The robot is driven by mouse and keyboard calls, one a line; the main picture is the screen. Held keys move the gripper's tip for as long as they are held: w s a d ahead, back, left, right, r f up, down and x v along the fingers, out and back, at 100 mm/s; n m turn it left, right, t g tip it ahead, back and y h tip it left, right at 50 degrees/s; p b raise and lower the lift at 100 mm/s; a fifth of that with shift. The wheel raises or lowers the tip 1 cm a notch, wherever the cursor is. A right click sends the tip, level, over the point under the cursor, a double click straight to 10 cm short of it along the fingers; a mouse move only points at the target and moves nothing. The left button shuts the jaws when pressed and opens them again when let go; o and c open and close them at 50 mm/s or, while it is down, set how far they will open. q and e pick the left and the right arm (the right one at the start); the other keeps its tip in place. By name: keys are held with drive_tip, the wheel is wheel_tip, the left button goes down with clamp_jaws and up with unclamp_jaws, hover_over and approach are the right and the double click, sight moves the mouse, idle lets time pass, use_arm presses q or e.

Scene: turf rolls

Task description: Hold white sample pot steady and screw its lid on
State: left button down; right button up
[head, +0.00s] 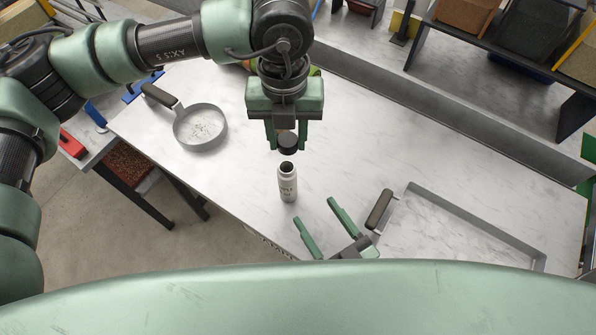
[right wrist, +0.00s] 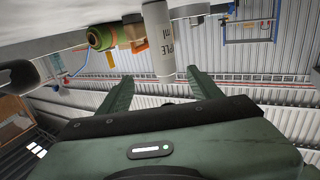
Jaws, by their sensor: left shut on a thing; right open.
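The white sample pot (head: 288,185) stands upright on the white table with its dark mouth open at the top. Its side carries dark lettering, which also shows on the pot in the right wrist view (right wrist: 158,40). The dark round lid (head: 288,148) is held in my left gripper (head: 287,140), which is shut on it just above the pot and apart from it. My right gripper (head: 320,222) is open and empty, in front of the pot, low near the table's near edge. In the right wrist view its fingers (right wrist: 160,85) point towards the pot, which shows between them.
A round grey pan (head: 201,128) with a dark handle lies at the left of the white table (head: 240,170). A trowel with a dark handle (head: 379,210) lies right of my right gripper, beside a thin grey frame (head: 480,222). A shelf with bins (head: 470,14) stands behind.

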sight(293, 184)
drive_tip(key=x, duration=1.1)
drive_tip(key=shift+w+a+r, duration=0.15)
drive_tip(key=shift+a, duration=0.3)
clamp_jaws()
